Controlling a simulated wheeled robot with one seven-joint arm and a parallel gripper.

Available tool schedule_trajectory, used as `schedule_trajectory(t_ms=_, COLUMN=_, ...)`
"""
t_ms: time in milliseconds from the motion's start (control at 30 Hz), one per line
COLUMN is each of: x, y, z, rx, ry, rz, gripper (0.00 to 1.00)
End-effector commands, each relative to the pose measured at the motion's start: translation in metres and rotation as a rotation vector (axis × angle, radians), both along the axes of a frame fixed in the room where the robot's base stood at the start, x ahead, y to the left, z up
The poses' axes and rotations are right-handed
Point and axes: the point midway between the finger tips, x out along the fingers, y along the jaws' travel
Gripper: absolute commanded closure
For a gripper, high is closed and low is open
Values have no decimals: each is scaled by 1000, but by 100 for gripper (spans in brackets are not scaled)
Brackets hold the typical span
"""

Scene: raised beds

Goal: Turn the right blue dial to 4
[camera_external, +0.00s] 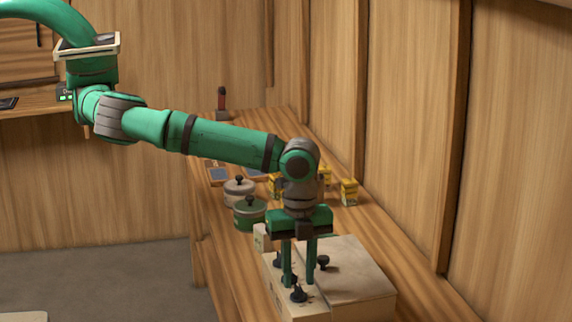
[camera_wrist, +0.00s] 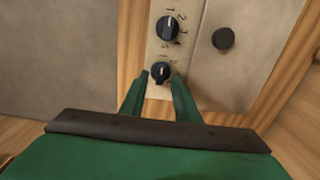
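A pale panel (camera_wrist: 153,48) on top of a low box carries two dark dials with white pointer marks. Their blue colour is hard to make out. In the wrist view the upper dial (camera_wrist: 167,28) has small numerals around it, including 1 and 2. The lower dial (camera_wrist: 160,72) sits between the fingertips of my gripper (camera_wrist: 160,78), its markings partly hidden. My gripper also shows in the external view (camera_external: 299,283), pointing down over the box with its fingers apart. I cannot tell whether either finger touches the dial.
A dark round knob (camera_wrist: 226,37) stands on the grey lid beside the panel. Behind the box (camera_external: 350,265) on the wooden counter (camera_external: 385,235) are a cream pot (camera_external: 239,192), a green pot (camera_external: 249,213) and several yellow packets (camera_external: 349,193). A wooden wall (camera_external: 400,110) runs along the right.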

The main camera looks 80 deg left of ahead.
Motion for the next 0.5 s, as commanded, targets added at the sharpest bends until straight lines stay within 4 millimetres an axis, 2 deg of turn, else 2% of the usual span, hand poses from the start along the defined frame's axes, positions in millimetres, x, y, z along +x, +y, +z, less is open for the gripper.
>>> schedule_trajectory(t_ms=200, x=0, y=0, z=-18, rx=0, ry=-1, rz=0, gripper=71)
schedule_trajectory(t_ms=500, x=1, y=0, z=-21, rx=0, ry=-1, rz=0, gripper=71)
